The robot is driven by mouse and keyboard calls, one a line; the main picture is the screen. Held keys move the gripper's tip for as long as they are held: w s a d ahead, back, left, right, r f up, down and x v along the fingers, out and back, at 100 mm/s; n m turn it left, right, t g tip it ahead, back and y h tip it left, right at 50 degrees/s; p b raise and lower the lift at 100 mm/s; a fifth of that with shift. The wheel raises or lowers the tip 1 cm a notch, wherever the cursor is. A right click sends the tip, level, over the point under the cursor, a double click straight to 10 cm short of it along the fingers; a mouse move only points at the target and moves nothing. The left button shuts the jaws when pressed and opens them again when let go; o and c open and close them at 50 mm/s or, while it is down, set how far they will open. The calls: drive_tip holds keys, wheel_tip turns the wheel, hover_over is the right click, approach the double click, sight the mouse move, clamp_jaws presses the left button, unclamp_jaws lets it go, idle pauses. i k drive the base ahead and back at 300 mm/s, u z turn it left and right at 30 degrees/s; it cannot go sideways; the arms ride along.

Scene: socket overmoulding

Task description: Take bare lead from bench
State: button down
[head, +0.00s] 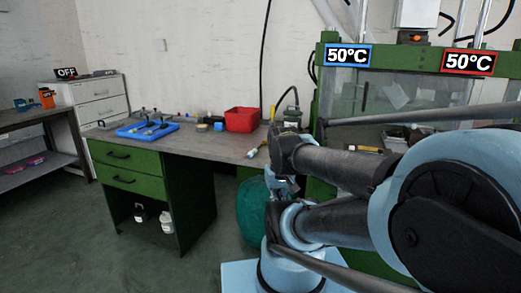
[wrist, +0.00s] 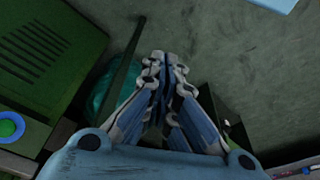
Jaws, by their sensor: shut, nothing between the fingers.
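The bench (head: 190,147) stands in the middle of the head view, with a grey top and green drawers. A blue tray (head: 128,133) on it holds several small dark parts, too small to tell apart. I cannot tell a bare lead for sure. A small pale and yellow item (head: 253,152) lies near the bench's right front edge. My gripper (wrist: 163,58) is shut and empty in the wrist view, pointing down over the floor. In the head view it is mostly hidden by my arm, to the right of the bench.
A red bin (head: 242,119) stands on the bench's back right. A green press (head: 345,95) with 50°C signs stands at the right. A teal round bin (head: 251,207) is on the floor beside the bench; it also shows in the wrist view (wrist: 103,92). Floor at front left is clear.

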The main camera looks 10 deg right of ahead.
sight(252, 153)
drive_tip(key=u, duration=0.9)
drive_tip(key=k, duration=0.45)
drive_tip(key=z, duration=1.2)
